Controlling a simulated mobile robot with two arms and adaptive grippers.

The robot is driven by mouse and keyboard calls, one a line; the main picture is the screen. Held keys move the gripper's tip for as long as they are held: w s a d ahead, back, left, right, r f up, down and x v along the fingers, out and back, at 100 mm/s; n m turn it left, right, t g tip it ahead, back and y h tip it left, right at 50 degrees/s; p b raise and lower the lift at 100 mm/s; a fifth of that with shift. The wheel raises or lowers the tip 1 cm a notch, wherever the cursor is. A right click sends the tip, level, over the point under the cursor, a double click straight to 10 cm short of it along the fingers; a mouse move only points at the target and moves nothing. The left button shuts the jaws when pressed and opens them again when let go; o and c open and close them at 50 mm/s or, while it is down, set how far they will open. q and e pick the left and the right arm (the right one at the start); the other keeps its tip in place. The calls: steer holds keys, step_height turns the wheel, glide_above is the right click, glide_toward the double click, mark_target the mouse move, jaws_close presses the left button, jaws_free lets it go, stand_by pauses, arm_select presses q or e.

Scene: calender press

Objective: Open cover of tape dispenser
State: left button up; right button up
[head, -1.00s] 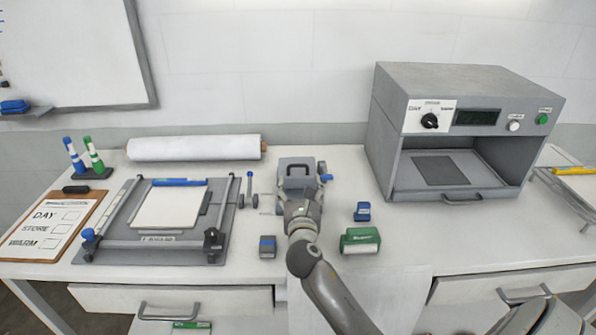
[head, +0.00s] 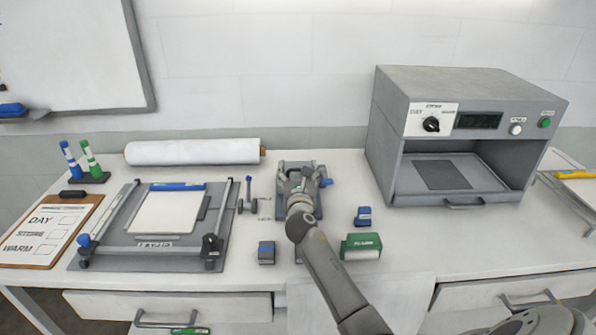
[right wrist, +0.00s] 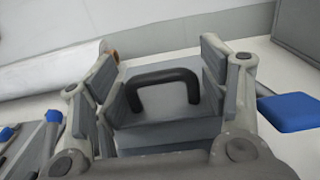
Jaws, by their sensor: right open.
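The grey box-like unit (head: 283,170), which I take to be the tape dispenser, stands in the middle of the table with its lid down. A blue-tipped lever (head: 327,182) sticks out on its right. My right gripper (head: 301,180) is open over it and hides much of it in the head view. In the right wrist view, the unit's dark arched handle (right wrist: 165,75) stands between the two open fingers of the gripper (right wrist: 162,78), with gaps on both sides. My left gripper is not in view.
A sheet frame (head: 150,245) and clipboard (head: 50,232) lie left, with a white roll (head: 192,152) behind. A small blue block (head: 363,216) and a green-topped block (head: 361,246) stand right, before the big grey oven-like cabinet (head: 385,150). A blue-grey block (head: 266,252) stands in front.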

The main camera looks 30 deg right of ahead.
steer(key=shift+w+d+f, duration=0.1)
steer(key=shift+w+d, duration=0.05)
steer(key=shift+w, duration=0.1)
steer(key=shift+c, duration=0.3)
